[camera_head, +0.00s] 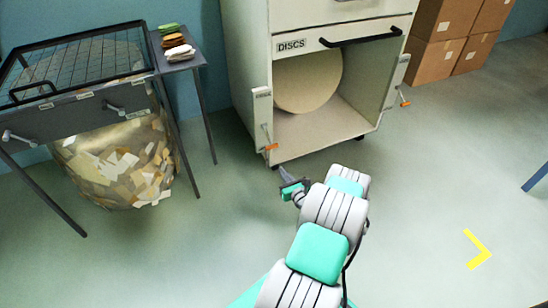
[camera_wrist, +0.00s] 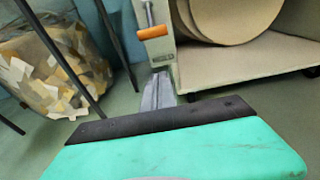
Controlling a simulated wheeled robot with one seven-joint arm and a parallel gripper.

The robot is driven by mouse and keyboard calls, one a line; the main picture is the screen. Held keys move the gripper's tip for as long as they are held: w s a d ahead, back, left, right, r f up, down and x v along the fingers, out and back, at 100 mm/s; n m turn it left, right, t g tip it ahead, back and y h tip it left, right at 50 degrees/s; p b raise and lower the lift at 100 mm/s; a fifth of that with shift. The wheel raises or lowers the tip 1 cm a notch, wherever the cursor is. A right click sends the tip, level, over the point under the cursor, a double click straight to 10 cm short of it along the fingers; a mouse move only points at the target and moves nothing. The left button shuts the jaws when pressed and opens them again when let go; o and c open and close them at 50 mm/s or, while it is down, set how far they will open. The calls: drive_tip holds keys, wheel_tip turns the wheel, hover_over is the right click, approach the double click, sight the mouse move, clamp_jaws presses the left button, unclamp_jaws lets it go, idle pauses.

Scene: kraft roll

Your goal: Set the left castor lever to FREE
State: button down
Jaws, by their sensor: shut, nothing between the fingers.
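The left castor lever (camera_head: 267,139) is a thin metal rod with an orange grip on the left front post of the DISCS cabinet (camera_head: 246,60). It hangs down, with its grip near the bottom of the post. In the wrist view the orange grip (camera_wrist: 152,33) is at the top centre, above a small label plate (camera_wrist: 162,57) too small to read. My gripper (camera_head: 284,172) is shut and empty, just below and in front of the grip. In the wrist view its fingertips (camera_wrist: 160,78) point at the post's foot, apart from the grip.
The right castor lever (camera_head: 403,98) also has an orange grip. A large disc (camera_head: 308,82) stands inside the open cabinet. A wire-topped table (camera_head: 80,95) with a bag of scraps (camera_head: 115,165) is left. Cardboard boxes (camera_head: 435,60) stand back right. Floor on the right is mostly clear.

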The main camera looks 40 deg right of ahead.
sight(268, 136)
drive_tip(key=b+x, duration=0.4)
drive_tip(key=x, duration=0.6)
drive_tip(key=r, duration=0.4)
drive_tip(key=shift+s+a+p, duration=0.2)
drive_tip(key=shift+s+p, duration=0.15)
drive_tip(key=shift+p, duration=0.05)
drive_tip(key=shift+r, duration=0.15)
